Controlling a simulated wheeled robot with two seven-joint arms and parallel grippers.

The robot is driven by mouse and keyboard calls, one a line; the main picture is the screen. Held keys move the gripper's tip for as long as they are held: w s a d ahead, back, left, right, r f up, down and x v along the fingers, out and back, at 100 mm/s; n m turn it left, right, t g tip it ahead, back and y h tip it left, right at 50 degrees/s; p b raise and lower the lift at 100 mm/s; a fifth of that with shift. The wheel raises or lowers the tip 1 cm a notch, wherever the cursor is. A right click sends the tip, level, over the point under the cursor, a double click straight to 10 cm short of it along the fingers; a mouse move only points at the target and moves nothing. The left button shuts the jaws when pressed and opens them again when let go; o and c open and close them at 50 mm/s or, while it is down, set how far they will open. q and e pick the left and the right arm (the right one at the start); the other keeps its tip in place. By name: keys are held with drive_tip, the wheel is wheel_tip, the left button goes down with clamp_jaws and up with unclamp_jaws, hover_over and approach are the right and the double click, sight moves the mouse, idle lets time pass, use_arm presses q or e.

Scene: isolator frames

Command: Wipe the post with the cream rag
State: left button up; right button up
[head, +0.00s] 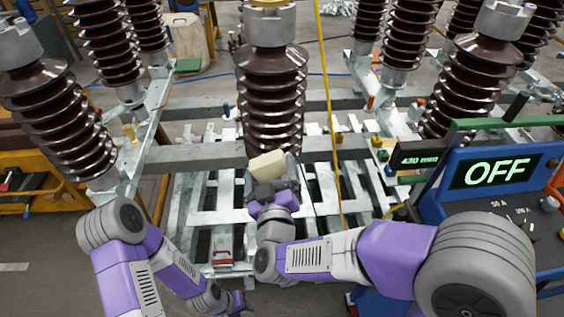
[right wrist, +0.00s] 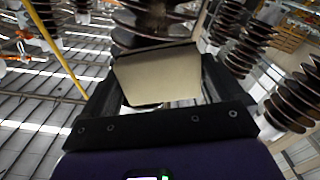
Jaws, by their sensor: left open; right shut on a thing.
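The post is most likely the brown ribbed insulator column (head: 272,95) with a grey metal cap, standing upright in the middle of the head view. My right gripper (head: 272,180) is shut on the cream rag (head: 267,164), a folded pale block in front of the column's lower ribs. In the right wrist view the rag (right wrist: 158,76) sits between the dark fingers, with the ribbed column (right wrist: 150,22) just beyond it. I cannot tell whether rag and column touch. My left gripper (head: 240,302) is open and empty, low at the bottom edge, away from the column.
Several similar brown columns stand left (head: 55,120) and right (head: 470,85) on grey metal frames. A yellow pole (head: 328,100) rises just right of the middle column. A blue panel reading OFF (head: 495,172) stands at the right. Slatted metalwork (head: 215,200) lies below.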

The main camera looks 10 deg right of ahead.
sight(262, 180)
drive_tip(key=a+f+n, duration=0.1)
drive_tip(key=n, duration=0.1)
drive_tip(key=a+f+n, duration=0.1)
drive_tip(key=n, duration=0.1)
drive_tip(key=shift+f, duration=0.2)
drive_tip(key=w, duration=0.6)
drive_tip(key=shift+b, duration=0.4)
drive_tip(key=shift+w, duration=0.9)
drive_tip(key=shift+d, duration=0.1)
drive_tip(key=shift+s+d, duration=0.1)
drive_tip(key=shift+d, duration=3.75)
drive_tip(key=shift+r+p, duration=1)
drive_tip(key=shift+r, duration=0.35)
drive_tip(key=shift+a+f+p, duration=0.15)
drive_tip(key=shift+a+p, duration=0.15)
drive_tip(key=shift+a, duration=1.75)
